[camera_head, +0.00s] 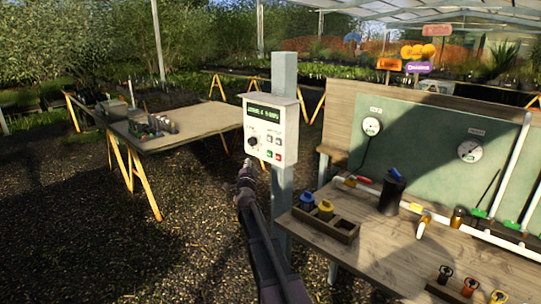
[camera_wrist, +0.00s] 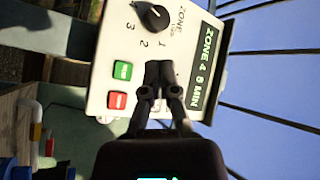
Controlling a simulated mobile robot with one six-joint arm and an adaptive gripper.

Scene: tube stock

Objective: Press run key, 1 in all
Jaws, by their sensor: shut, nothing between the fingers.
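A white control box (camera_head: 270,130) hangs on a grey post, with a green-lit display, a dark knob and several small keys. In the wrist view it appears turned sideways. Its display (camera_wrist: 201,67) reads ZONE 4 5 MIN, and the zone knob (camera_wrist: 154,18) sits beside it. A green key (camera_wrist: 123,71) and a red key (camera_wrist: 117,100) lie side by side, with no readable label on either. My gripper (camera_wrist: 165,66) is shut and empty in front of the panel, its fingers hiding part of the face beside these keys. I cannot tell whether the tips touch it.
A wooden bench (camera_head: 375,248) with a divided tray (camera_head: 325,226), pipes and fittings stands right of the post. A second table (camera_head: 190,120) with small items stands to the left. Gravel floor (camera_head: 130,245) lies open at the lower left.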

